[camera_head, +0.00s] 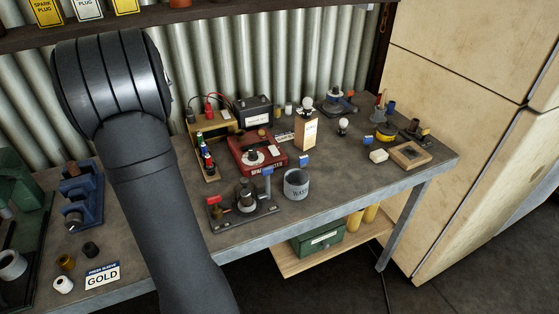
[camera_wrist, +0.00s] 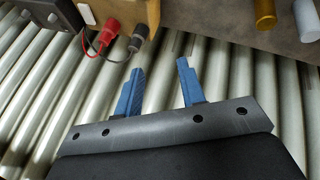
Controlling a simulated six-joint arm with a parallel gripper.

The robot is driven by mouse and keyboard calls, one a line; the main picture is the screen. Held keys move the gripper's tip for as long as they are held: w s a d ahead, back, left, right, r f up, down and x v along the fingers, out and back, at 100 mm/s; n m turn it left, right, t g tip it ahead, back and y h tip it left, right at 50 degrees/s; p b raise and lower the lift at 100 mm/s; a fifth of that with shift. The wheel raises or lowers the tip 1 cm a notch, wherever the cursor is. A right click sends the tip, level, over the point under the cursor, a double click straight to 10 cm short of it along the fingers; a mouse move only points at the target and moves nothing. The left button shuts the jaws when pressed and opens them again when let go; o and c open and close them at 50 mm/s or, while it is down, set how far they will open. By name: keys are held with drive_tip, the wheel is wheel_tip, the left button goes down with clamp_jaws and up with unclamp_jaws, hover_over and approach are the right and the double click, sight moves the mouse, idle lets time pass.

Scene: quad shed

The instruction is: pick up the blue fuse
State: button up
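My gripper (camera_wrist: 160,68) shows in the wrist view with its two blue fingers apart and nothing between them. It is over the corrugated wall side of the bench. The head view shows my dark arm but not the gripper. Several small blue things stand on the bench in the head view, and I cannot tell for sure which is the blue fuse. A small blue piece (camera_head: 368,141) stands at the right near a white block. Small red, dark and blue pieces sit in a wooden rack (camera_head: 213,176) left of the red spark tester (camera_head: 243,161). No blue fuse shows in the wrist view.
A grey waste can (camera_head: 296,190) stands near the front edge. A black battery (camera_head: 253,112), a wooden bulb stand (camera_head: 306,135) and a lever fixture (camera_head: 245,212) crowd the middle. Red (camera_wrist: 108,32) and black clips are near the gripper.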

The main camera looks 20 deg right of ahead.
drive_tip(key=s+d+m+g, duration=0.1)
drive_tip(key=s+d+m, duration=0.25)
drive_tip(key=d, duration=0.25)
drive_tip(key=s+d+f+m+g+h, duration=0.1)
drive_tip(key=s+d+m, duration=0.25)
drive_tip(key=d, duration=0.25)
drive_tip(key=s+d+m+g, duration=0.1)
drive_tip(key=s+d+m, duration=0.25)
drive_tip(key=d, duration=0.35)
drive_tip(key=m+g, duration=0.3)
drive_tip(key=m, duration=0.8)
approach(303, 164)
drive_tip(key=f, duration=0.1)
drive_tip(key=d+f, duration=0.1)
drive_tip(key=f, duration=0.1)
drive_tip(key=shift+w+d+f, duration=0.2)
drive_tip(key=shift+w+d, duration=0.15)
drive_tip(key=shift+w, duration=0.05)
drive_tip(key=shift+x, duration=2.6)
drive_tip(key=shift+s+d+r, duration=0.1)
drive_tip(key=shift+s+d, duration=0.05)
drive_tip(key=shift+s, duration=0.05)
clamp_jaws()
